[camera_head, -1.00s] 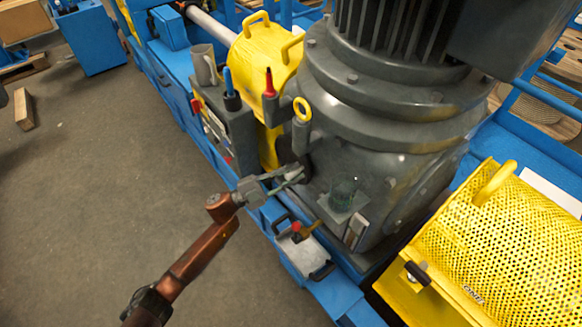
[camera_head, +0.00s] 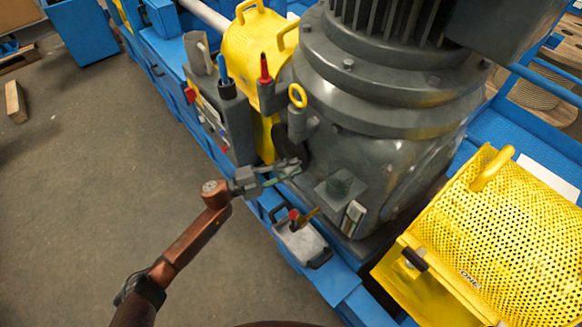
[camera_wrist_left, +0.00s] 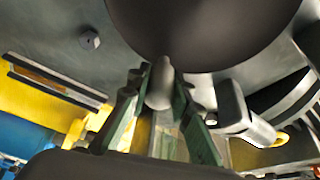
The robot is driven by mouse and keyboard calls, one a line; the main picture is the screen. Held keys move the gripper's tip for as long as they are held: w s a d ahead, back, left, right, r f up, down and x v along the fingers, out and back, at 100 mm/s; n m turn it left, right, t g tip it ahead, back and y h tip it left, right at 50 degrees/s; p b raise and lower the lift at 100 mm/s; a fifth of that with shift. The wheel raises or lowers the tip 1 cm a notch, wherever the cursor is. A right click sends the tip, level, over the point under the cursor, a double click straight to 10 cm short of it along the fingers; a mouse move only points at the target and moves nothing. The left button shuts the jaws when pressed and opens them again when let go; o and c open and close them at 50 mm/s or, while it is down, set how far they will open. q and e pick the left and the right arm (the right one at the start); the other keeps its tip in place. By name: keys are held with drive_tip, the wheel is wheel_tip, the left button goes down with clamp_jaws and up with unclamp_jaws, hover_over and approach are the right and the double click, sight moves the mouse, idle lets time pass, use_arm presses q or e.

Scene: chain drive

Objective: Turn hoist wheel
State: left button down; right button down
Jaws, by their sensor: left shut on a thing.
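The hoist wheel shows as a large dark disc (camera_wrist_left: 200,25) at the top of the left wrist view. In the head view it is a dark edge-on shape (camera_head: 281,143) on the grey machine's side, partly hidden. A grey peg-like handle (camera_wrist_left: 160,84) stands out from the disc in the left wrist view. My left gripper (camera_head: 292,170) reaches in from the left beside the wheel. Its green fingers (camera_wrist_left: 158,110) lie on both sides of the handle and are shut on it. My right gripper is not in view.
The grey machine (camera_head: 385,160) stands right of the gripper. A panel holding tools (camera_head: 232,125) is just left of the wheel. A tray (camera_head: 303,243) lies below on the blue frame. A yellow perforated guard (camera_head: 500,240) stands at right. The floor at left is open.

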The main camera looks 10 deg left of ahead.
use_arm(q)
drive_tip(key=shift+f, duration=0.15)
drive_tip(key=c, duration=2.2)
unclamp_jaws()
drive_tip(key=o, duration=0.5)
drive_tip(key=shift+c, duration=0.2)
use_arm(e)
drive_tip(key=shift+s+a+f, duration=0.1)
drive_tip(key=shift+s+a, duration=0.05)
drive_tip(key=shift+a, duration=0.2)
use_arm(q)
drive_tip(key=shift+a, duration=0.1)
drive_tip(key=shift+s+a, duration=0.1)
drive_tip(key=shift+a, duration=0.15)
drive_tip(key=v, duration=1.1)
drive_tip(key=shift+a, duration=0.15)
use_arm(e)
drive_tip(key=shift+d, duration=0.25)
use_arm(q)
drive_tip(key=shift+s, duration=0.1)
